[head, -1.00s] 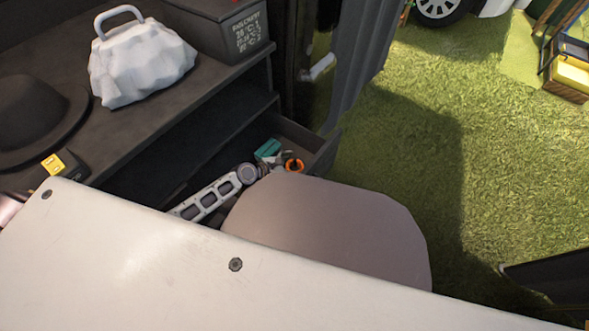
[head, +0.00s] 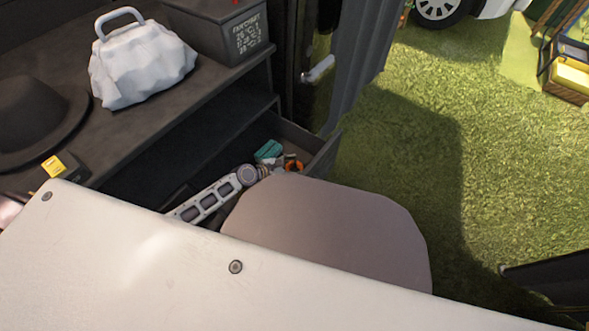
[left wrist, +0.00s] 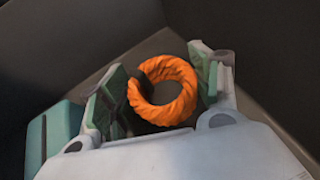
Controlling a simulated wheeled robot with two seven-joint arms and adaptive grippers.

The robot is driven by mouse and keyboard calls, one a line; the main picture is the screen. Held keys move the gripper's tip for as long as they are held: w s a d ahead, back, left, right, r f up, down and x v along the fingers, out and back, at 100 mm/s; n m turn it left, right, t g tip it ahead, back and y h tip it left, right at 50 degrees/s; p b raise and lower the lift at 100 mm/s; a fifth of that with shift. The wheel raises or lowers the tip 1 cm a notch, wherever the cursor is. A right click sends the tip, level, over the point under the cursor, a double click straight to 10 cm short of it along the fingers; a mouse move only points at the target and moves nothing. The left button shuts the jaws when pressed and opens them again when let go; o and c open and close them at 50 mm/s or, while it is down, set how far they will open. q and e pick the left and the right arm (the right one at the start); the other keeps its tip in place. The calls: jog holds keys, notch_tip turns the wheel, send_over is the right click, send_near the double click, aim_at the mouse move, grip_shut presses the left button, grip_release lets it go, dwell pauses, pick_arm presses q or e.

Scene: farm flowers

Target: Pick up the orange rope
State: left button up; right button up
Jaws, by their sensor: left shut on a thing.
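The orange rope (left wrist: 181,102) is a twisted coil in the left wrist view, close to the dark bottom of the open drawer. In the head view only a small part of the orange rope (head: 297,166) shows at the drawer's far end. My left gripper (left wrist: 160,85) has its green-padded fingers on opposite sides of the coil and is shut on it. In the head view my left gripper (head: 279,164) is inside the drawer, small and partly hidden. Whether the rope is lifted off the bottom I cannot tell. My right gripper is not in view.
A teal box (left wrist: 62,133) lies beside the left finger in the drawer. The drawer walls (head: 325,153) are close around the gripper. The shelf top above holds a white bag (head: 140,62), a black hat (head: 35,120) and a dark box (head: 222,30). Grass lies open at right.

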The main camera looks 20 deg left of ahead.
aim_at(294, 167)
pick_arm(q)
jog(key=shift+r, duration=0.15)
